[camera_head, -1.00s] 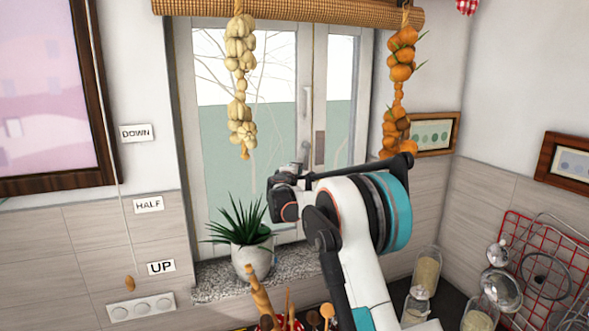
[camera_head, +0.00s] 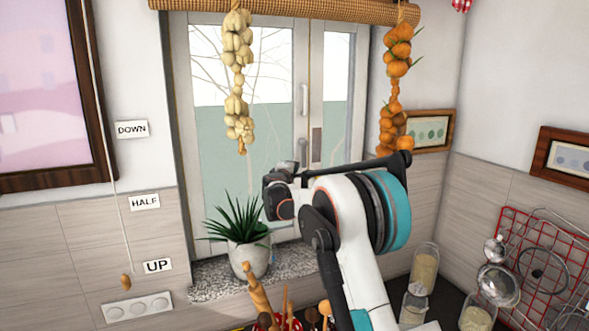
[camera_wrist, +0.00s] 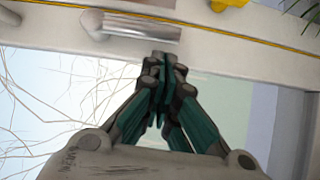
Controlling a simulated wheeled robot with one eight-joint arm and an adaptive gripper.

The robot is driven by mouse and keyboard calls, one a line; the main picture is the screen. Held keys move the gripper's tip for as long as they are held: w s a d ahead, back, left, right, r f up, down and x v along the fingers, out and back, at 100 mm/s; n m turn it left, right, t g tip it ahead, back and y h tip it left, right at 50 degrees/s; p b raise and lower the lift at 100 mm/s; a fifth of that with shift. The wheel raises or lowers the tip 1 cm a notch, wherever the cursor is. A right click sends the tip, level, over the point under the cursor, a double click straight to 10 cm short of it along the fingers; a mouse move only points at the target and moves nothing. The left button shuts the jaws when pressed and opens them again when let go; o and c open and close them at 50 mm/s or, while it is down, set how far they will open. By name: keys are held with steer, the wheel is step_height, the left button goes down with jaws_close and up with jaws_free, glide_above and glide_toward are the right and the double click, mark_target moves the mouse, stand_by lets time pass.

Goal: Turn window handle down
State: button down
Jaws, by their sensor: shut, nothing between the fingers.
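The window handle (camera_head: 304,99) is a pale bar standing upright on the window's middle frame in the head view. In the wrist view the handle (camera_wrist: 141,27) is a shiny metal bar at the top, running from its mount on the left to a free end on the right. My gripper (camera_wrist: 165,60) is shut and empty, its fingertips just below the bar's right end in the picture. I cannot tell whether they touch it. In the head view my arm hides most of the gripper, low in front of the window.
A garlic string (camera_head: 237,80) and an orange string (camera_head: 398,85) hang before the window. A potted plant (camera_head: 248,250) stands on the stone sill (camera_head: 205,282). Wooden utensils (camera_head: 262,300) stand below it. Glass jars (camera_head: 424,270) and a red grid (camera_head: 545,262) are at right.

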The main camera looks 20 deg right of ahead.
steer(key=w+a+b+v, duration=0.1)
steer(key=b+v, duration=0.1)
steer(key=v, duration=0.9)
steer(key=s+f+m+g+y+b, duration=0.15)
steer(key=s+f+b, duration=0.3)
steer(key=s, duration=0.45)
steer(key=s+f+m+g+b, duration=0.25)
steer(key=s+f+b, duration=0.2)
steer(key=s, duration=0.55)
steer(key=s+f+m+g+y+b, duration=0.1)
steer(key=s+f+m+b, duration=0.3)
steer(key=s, duration=0.5)
steer(key=s+a+f+m+g+y+b, duration=0.1)
steer(key=s+a+f+y+b, duration=0.2)
steer(key=s+f, duration=1)
steer(key=s+a+f+m+g+y+b, duration=0.2)
steer(key=s+a+f+y+b, duration=0.2)
steer(key=s+f, duration=1)
steer(key=a+b, duration=0.3)
steer(key=b, duration=0.2)
steer(key=shift+a, duration=0.35)
